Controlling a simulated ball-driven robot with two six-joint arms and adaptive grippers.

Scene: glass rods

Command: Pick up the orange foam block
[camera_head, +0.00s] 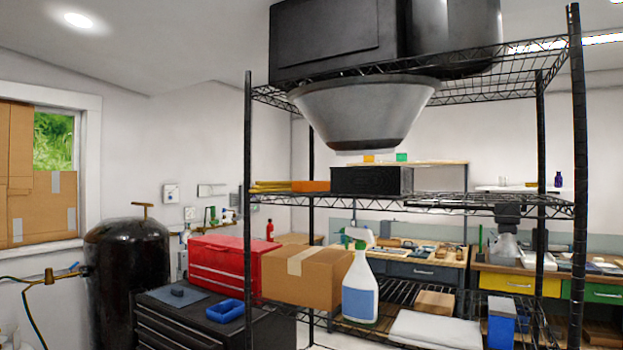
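An orange block (311,186) lies on the middle shelf of the black wire rack (450,202), towards its left end. It sits between a flat stack of yellow pieces (272,186) on its left and a black box (371,180) on its right. A smaller orange piece (369,158) shows farther back, above the black box; I cannot tell what it is. Neither of my grippers is in view.
The rack's lower shelf holds a brown carton (305,275), a white spray bottle (360,290) and a blue container (501,320). A red toolbox (216,262) stands on a dark cabinet (170,318) at left. A black tank (127,275) stands by the window.

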